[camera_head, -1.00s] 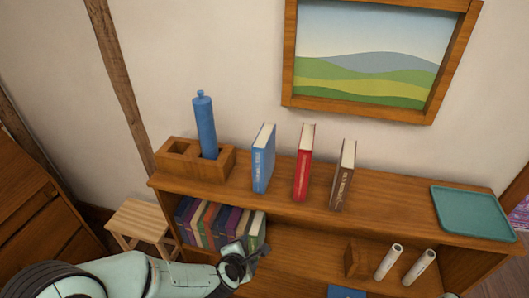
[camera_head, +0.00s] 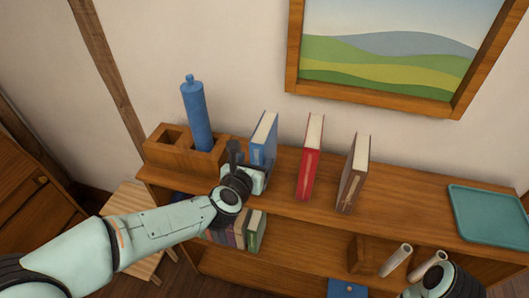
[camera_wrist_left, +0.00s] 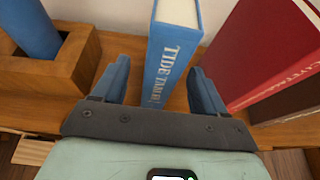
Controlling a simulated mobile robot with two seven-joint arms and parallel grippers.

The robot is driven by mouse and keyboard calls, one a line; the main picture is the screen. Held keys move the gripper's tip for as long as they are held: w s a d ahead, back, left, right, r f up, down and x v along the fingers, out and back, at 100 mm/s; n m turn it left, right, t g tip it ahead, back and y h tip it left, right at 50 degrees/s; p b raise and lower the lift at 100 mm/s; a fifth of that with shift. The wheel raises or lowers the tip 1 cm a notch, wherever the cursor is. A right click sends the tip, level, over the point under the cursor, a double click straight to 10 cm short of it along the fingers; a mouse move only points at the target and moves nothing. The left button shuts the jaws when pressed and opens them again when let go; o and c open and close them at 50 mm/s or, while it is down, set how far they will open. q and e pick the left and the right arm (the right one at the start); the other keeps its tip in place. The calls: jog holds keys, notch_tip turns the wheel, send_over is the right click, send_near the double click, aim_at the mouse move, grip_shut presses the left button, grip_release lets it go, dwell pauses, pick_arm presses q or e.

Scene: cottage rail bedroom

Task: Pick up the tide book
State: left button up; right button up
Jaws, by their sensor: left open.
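The tide book (camera_head: 265,133) is blue with pale pages and stands upright on the shelf top, left of a red book. In the left wrist view the tide book (camera_wrist_left: 172,52) shows "TIDE TABLE" lettering on its spine. My left gripper (camera_head: 252,168) is at the book's front, its lower part hiding some of the book. In the wrist view the left gripper (camera_wrist_left: 158,88) is open, with one finger on each side of the spine. I cannot tell whether either finger touches it. Part of my right arm shows at the lower right, its jaws out of sight.
A wooden holder (camera_head: 158,151) with a blue cylinder (camera_head: 197,118) stands close left of the tide book. The red book (camera_head: 309,160) and a brown book (camera_head: 353,175) stand to the right. A teal tray (camera_head: 488,214) lies further right. Rolled papers (camera_head: 396,260) lie on the lower shelf.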

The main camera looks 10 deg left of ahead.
pick_arm(q)
jog(key=x, duration=0.5)
jog(key=shift+w+d+f, duration=0.15)
jog(key=shift+w+f, duration=0.05)
jog(key=c, duration=1.2)
jog(key=shift+r, duration=0.15)
jog(key=shift+c, duration=0.3)
jog(key=shift+r, duration=0.1)
